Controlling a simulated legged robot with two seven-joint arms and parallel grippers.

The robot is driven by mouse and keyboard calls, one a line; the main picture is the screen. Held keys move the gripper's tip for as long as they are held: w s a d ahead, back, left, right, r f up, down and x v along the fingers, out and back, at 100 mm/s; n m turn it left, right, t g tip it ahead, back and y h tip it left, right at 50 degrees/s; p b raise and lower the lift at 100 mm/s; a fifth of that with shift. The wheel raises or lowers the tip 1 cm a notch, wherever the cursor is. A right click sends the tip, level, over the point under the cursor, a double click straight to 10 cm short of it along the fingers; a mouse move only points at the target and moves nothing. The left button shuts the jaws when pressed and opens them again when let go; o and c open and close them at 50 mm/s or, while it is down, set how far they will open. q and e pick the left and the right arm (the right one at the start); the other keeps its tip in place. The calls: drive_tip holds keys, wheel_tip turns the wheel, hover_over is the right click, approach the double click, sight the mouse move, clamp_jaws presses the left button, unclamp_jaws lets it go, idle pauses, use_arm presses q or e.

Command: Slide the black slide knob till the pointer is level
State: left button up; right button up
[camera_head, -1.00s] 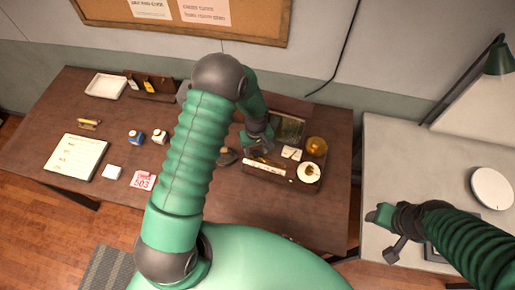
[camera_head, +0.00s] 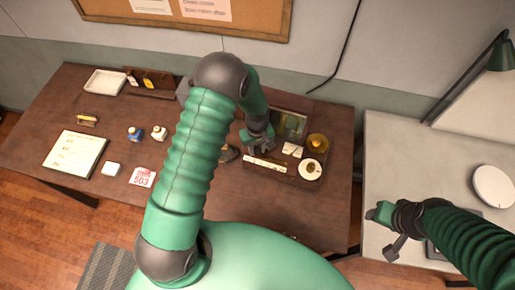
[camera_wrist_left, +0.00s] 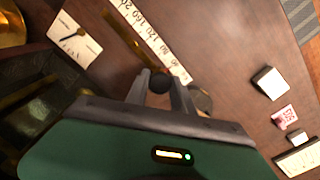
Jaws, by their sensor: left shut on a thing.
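My left gripper (camera_head: 258,145) is over the weighing device on the brown desk. In the left wrist view its fingers (camera_wrist_left: 160,88) are shut on the black slide knob (camera_wrist_left: 159,82), beside the white numbered scale strip (camera_wrist_left: 152,38). The strip also shows in the head view (camera_head: 264,165). A white dial card (camera_wrist_left: 74,38) carries a dark pointer, which looks slanted to the card's edges; the card is small in the head view (camera_head: 292,150). My right gripper (camera_head: 390,228) hangs near the grey table's front edge, its fingers unclear.
A white round dish (camera_head: 310,169) and a gold round piece (camera_head: 318,142) sit at the device's right. A grey table (camera_head: 400,150) is at the right.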

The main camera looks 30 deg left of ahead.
use_arm(q)
drive_tip(key=shift+w, duration=0.1)
drive_tip(key=shift+w+d, duration=0.1)
drive_tip(key=shift+d, duration=0.4)
drive_tip(key=shift+w+d+r, duration=0.1)
drive_tip(key=shift+w+d, duration=0.05)
drive_tip(key=shift+d, duration=0.8)
drive_tip(key=shift+a, duration=0.2)
drive_tip(key=o, duration=0.6)
drive_tip(key=shift+c, duration=0.2)
drive_tip(key=o, duration=0.4)
drive_tip(key=shift+o, duration=0.2)
